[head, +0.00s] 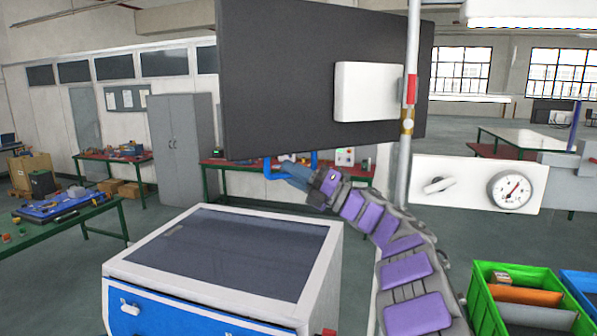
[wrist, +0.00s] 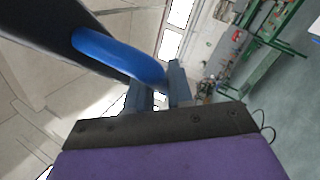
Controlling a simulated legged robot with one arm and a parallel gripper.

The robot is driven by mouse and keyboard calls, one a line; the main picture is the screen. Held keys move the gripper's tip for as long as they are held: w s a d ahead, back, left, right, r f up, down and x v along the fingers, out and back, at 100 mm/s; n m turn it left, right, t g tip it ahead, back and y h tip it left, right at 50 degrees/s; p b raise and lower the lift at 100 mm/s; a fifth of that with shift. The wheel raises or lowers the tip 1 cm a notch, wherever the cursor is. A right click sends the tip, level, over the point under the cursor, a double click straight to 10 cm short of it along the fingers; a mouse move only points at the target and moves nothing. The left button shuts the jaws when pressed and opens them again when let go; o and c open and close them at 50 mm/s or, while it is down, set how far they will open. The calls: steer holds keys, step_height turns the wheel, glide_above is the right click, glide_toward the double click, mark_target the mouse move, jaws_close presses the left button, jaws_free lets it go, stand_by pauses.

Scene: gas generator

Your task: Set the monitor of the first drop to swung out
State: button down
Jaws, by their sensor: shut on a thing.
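The monitor (head: 290,75) is a large dark panel seen at an angle in the head view. A white box (head: 368,92) on its face joins it to a vertical grey pole (head: 405,165) with a red and brass collar. A blue handle (head: 315,158) hangs from the monitor's lower edge. My gripper (head: 284,171) is below that edge, shut on the blue handle. In the wrist view the handle (wrist: 120,57) curves from the dark monitor edge (wrist: 45,25) down between the fingers of my gripper (wrist: 160,88). The fingers partly hide the handle's end.
A white-framed cabinet (head: 135,268) with a dark top stands below the monitor. A white panel with a knob and gauge (head: 470,184) is right of the pole. A green bin (head: 482,312) and a blue bin (head: 582,290) are at lower right.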

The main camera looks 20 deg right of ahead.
steer(key=shift+s+a+f+g, duration=0.25)
steer(key=shift+g, duration=0.05)
steer(key=shift+f+n+y, duration=0.15)
steer(key=shift+n+y, duration=0.15)
steer(key=shift+s+a, duration=0.1)
steer(key=shift+s, duration=0.05)
steer(key=c, duration=1.4)
jaws_free()
steer(key=shift+s, duration=0.1)
steer(key=shift+o, duration=1.4)
steer(key=shift+s+a+r, duration=0.15)
steer(key=shift+a+r, duration=0.05)
steer(key=shift+a, duration=0.05)
